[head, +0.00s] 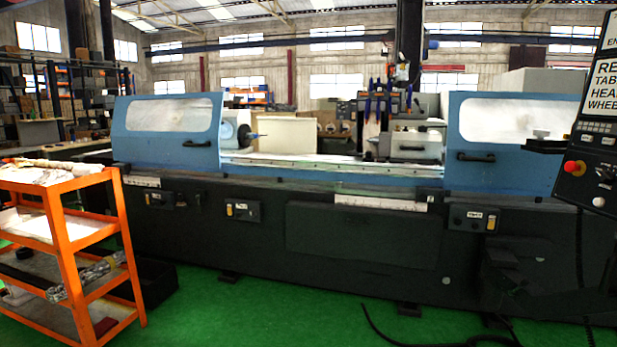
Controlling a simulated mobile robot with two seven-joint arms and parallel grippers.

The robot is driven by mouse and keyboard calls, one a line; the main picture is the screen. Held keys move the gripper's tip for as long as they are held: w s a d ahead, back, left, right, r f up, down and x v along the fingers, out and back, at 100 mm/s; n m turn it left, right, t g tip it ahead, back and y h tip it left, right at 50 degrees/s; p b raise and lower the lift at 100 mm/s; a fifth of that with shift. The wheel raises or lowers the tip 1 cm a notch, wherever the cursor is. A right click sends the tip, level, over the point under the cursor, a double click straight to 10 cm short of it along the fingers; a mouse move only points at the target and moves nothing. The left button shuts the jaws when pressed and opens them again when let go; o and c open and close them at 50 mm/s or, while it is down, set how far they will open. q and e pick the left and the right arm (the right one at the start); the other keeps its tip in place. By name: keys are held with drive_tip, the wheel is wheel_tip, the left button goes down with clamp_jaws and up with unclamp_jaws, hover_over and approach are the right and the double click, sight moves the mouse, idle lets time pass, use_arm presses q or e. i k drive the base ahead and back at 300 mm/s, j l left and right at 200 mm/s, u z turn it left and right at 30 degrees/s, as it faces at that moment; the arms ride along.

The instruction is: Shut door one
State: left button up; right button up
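The cylindrical grinder has two blue sliding doors with pale windows. The left door (165,152) stands at the left end of the machine, with a dark handle (196,144) near its right edge. The right door (505,170) stands at the right end, with a dark handle (475,156) near its left edge. A wide opening between the doors shows the spindle chuck (243,136) and the machine bed (310,162). No label shows which door is door one. Neither of my grippers is in view.
An orange cart (62,184) with tools stands at the front left, close to the machine. A control panel (592,150) hangs at the right, in front of the right door. The green floor (250,318) is clear in the middle; a black cable (400,338) lies at the front right.

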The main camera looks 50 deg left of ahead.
sight(149, 131)
drive_tip(key=i+j, duration=0.1)
drive_tip(key=j, duration=0.55)
drive_tip(key=i+j+u, duration=0.1)
drive_tip(key=j, duration=0.5)
drive_tip(key=i+j, duration=0.2)
drive_tip(key=j, duration=0.45)
drive_tip(key=i+j+u, duration=0.1)
drive_tip(key=j, duration=0.5)
drive_tip(key=i+j, duration=0.2)
drive_tip(key=j, duration=0.4)
drive_tip(key=i+j, duration=0.15)
drive_tip(key=j, duration=0.45)
drive_tip(key=i+j+u, duration=0.1)
drive_tip(key=j, duration=0.55)
drive_tip(key=i+j, duration=0.25)
drive_tip(key=j, duration=0.3)
drive_tip(key=j+u, duration=0.05)
